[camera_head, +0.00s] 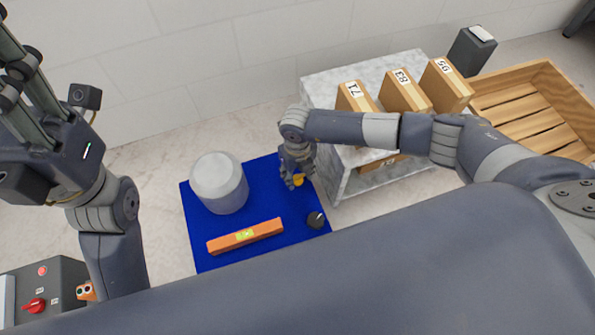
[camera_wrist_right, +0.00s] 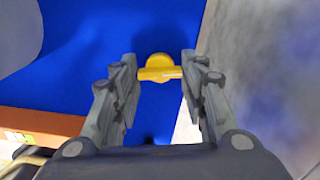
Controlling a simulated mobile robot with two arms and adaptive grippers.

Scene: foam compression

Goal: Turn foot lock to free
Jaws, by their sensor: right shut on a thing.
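A yellow knob (camera_wrist_right: 160,68), which looks like the foot lock, stands on the blue mat (camera_wrist_right: 90,40) between the fingertips of my right gripper (camera_wrist_right: 159,62). The right gripper is shut on its wide flat bar. In the head view the right gripper (camera_head: 297,181) points down at the mat's right part, and only a bit of the yellow knob (camera_head: 299,178) shows. My left gripper (camera_head: 15,45) is raised at the left edge, partly cut off and away from the mat. Its fingertips are not clear.
On the mat are a white cylinder (camera_head: 219,182), an orange spirit level (camera_head: 245,236) and a black knob (camera_head: 316,219). A grey stone block (camera_head: 330,83) with numbered wooden blocks (camera_head: 400,91) stands close right of the gripper. A wooden crate (camera_head: 560,80) is at the far right.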

